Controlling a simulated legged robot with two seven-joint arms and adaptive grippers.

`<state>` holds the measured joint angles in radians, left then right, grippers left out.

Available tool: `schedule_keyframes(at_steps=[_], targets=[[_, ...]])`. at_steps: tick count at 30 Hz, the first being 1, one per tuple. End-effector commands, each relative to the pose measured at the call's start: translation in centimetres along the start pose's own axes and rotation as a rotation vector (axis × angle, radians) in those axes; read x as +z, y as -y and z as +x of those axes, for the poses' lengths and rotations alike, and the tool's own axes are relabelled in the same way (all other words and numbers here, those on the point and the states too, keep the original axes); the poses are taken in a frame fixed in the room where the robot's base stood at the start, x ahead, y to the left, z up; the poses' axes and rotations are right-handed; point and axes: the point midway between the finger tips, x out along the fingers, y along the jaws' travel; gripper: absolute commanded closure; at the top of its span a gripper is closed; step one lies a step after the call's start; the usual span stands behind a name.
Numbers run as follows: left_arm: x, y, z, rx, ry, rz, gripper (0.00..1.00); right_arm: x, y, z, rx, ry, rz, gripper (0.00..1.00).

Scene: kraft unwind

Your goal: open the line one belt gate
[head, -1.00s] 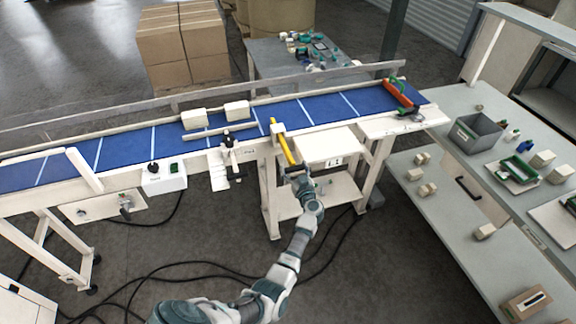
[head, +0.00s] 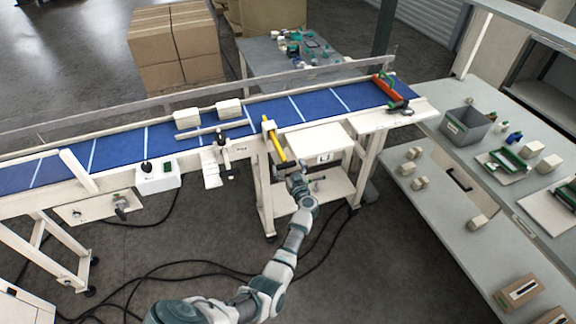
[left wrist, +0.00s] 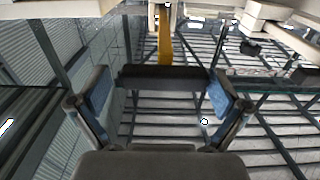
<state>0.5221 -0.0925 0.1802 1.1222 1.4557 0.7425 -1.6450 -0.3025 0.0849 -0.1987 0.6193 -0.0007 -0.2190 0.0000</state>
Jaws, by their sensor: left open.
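A yellow lever (head: 276,143) hangs from a white block at the front edge of the blue conveyor belt (head: 320,103), sloping down toward my arm. In the left wrist view the yellow lever (left wrist: 165,48) ends in a dark crossbar (left wrist: 165,76). My left gripper (head: 291,172) is at the lower end of this lever. In the left wrist view its two blue-padded fingers (left wrist: 163,95) are apart, with the crossbar between or just beyond them; contact cannot be told. A thin white bar (head: 200,131) lies across part of the belt. My right gripper is not in view.
Two pale blocks (head: 187,117) sit on the belt. An orange bar (head: 390,86) is at its right end. A white control box (head: 157,178) is on the front side. A grey bench (head: 440,190) with a bin (head: 466,127) stands right. Cables lie on the floor.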

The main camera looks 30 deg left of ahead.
Motion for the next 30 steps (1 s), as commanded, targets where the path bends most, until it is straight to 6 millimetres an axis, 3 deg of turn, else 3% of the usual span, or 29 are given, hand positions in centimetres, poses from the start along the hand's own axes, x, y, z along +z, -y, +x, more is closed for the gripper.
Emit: schedule_keyframes(at_steps=[5,12,18,30], targets=[[0.2,-0.1,-2.5,0.001,0.004,-0.003,0.00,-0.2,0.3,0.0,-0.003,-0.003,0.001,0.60],[0.2,-0.2,-8.0,0.002,0.003,-0.002,0.00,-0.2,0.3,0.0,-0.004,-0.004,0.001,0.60],[0.1,-0.4,-11.2,0.003,0.000,0.001,0.00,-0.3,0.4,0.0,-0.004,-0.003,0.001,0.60],[0.1,-0.3,-12.0,0.002,-0.001,0.001,0.00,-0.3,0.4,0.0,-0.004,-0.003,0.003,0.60]])
